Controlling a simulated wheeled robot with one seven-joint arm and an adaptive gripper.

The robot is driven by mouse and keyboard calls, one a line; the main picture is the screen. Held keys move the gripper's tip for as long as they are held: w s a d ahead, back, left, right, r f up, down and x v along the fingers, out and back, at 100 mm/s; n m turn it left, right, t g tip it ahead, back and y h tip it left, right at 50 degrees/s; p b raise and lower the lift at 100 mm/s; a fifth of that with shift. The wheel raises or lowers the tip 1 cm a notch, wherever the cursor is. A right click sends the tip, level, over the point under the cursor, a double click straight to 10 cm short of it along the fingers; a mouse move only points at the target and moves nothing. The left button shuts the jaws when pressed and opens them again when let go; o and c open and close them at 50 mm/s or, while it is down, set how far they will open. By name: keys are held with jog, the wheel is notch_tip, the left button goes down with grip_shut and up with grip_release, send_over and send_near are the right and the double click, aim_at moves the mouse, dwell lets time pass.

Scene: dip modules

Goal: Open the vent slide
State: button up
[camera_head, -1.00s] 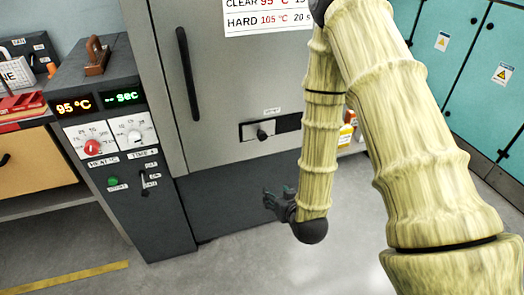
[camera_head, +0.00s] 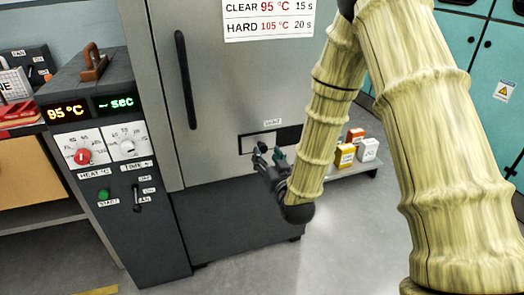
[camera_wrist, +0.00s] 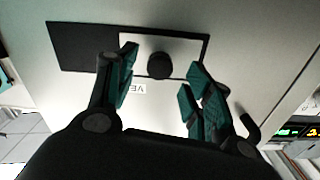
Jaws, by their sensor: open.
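The vent slide (camera_head: 257,142) is a pale plate on the lower front of the grey cabinet, at the left of a dark slot (camera_head: 289,135). In the wrist view the plate (camera_wrist: 190,47) carries a round black knob (camera_wrist: 160,65), and the dark slot (camera_wrist: 75,45) is at the left. My gripper (camera_head: 270,154) is in front of the plate and hides the knob in the head view. In the wrist view my gripper (camera_wrist: 161,76) is open, with a teal-padded finger on each side of the knob. I cannot tell whether either finger touches it.
The cabinet door handle (camera_head: 185,80) rises above and left of the vent. A control panel (camera_head: 105,150) with dials and a fan switch stands at the left. Small bottles and boxes (camera_head: 368,149) sit on a low shelf at the right. Floor in front is clear.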

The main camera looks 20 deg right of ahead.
aim_at(263, 150)
jog(key=shift+w+a, duration=0.1)
jog(key=shift+w, duration=2.35)
grip_shut()
